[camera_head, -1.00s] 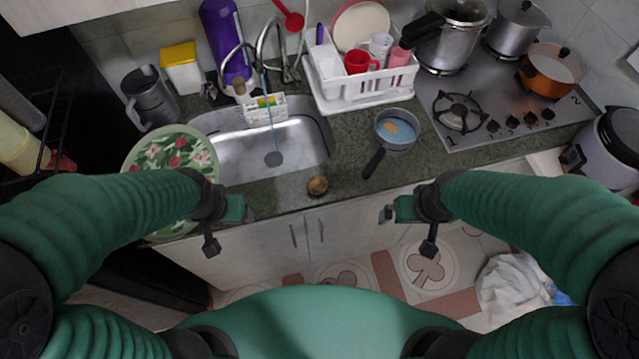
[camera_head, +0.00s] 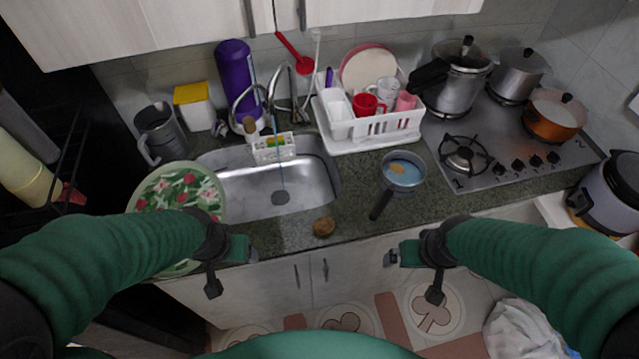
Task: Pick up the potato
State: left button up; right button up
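A brown potato (camera_head: 323,227) lies on the green-grey counter near its front edge, in front of the sink and left of the small pan. My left gripper (camera_head: 232,268) is left of the potato, at the counter's front edge, with nothing seen in it. My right gripper (camera_head: 412,272) is to the right of the potato, in front of the counter, also with nothing seen in it. Both grippers are apart from the potato. Their fingers appear spread.
A small pan (camera_head: 403,171) with blue inside stands right of the potato, its handle pointing toward the front edge. A floral round tray (camera_head: 150,190) sits at the left. The sink (camera_head: 300,190), dish rack (camera_head: 370,132) and stove (camera_head: 500,150) are behind. The counter around the potato is clear.

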aim_at(323, 226)
jog(key=l+u, duration=0.3)
jog(key=k+l+u, duration=0.1)
jog(key=l+u, duration=0.15)
jog(key=l, duration=0.25)
jog(key=k+l+u, duration=0.1)
jog(key=l+u, duration=0.2)
jog(key=k+l+u, duration=0.25)
jog(key=l, duration=0.15)
jog(key=i+l, duration=0.05)
jog(key=i, duration=0.05)
